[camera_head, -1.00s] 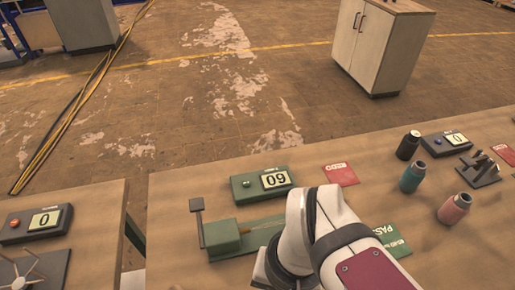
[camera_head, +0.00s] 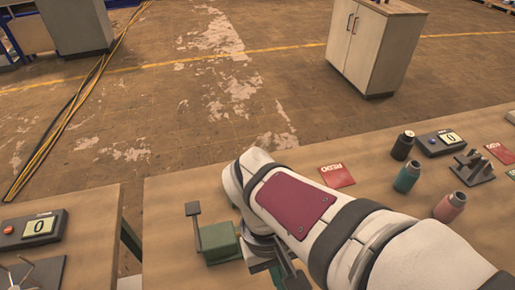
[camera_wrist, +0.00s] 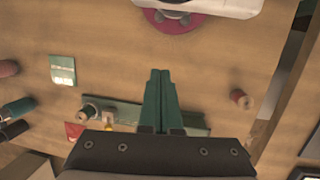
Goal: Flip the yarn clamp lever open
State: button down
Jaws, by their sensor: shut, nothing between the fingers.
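A green bench device (camera_head: 219,243) stands on the tan table in the head view. A grey lever-like post with a flat top (camera_head: 193,210) stands at its left end; I cannot tell if this is the clamp lever. My arm covers the rest of the device. In the wrist view its long green base (camera_wrist: 125,112) runs behind my gripper (camera_wrist: 160,72). Small knob-like parts (camera_wrist: 89,111) sit at the base's left end. My gripper's green fingers are together and empty, over the base in the picture. Contact is not clear, and the gripper's body hides part of the device.
Teal (camera_head: 407,176), black (camera_head: 403,144) and pink (camera_head: 450,206) spools stand at the right, near a small meter (camera_head: 441,143) and a dark stand (camera_head: 473,168). A red card (camera_head: 337,175) lies beyond my arm. A reddish spool (camera_wrist: 240,98) stands right of the base.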

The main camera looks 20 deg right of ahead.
jog(key=w+a+f+n+t+h, duration=0.1)
jog(key=w+f+n+h, duration=0.3)
jog(key=w+n, duration=0.4)
jog(key=w+a+f+n+t+h, duration=0.2)
jog(key=w+f+n+h, duration=0.3)
jog(key=w+n, duration=0.4)
jog(key=n+t+h, duration=0.1)
jog(key=n, duration=0.1)
jog(key=shift+n+h, duration=0.3)
jog(key=shift+d, duration=0.1)
jog(key=x, duration=0.9)
jog(key=shift+w+d, duration=0.1)
jog(key=shift+d, duration=0.2)
jog(key=d, duration=0.2)
jog(key=shift+w+d, duration=0.2)
jog(key=shift+d, duration=0.15)
jog(key=shift+w+d, duration=0.1)
jog(key=shift+d, duration=0.6)
jog(key=shift+r, duration=0.1)
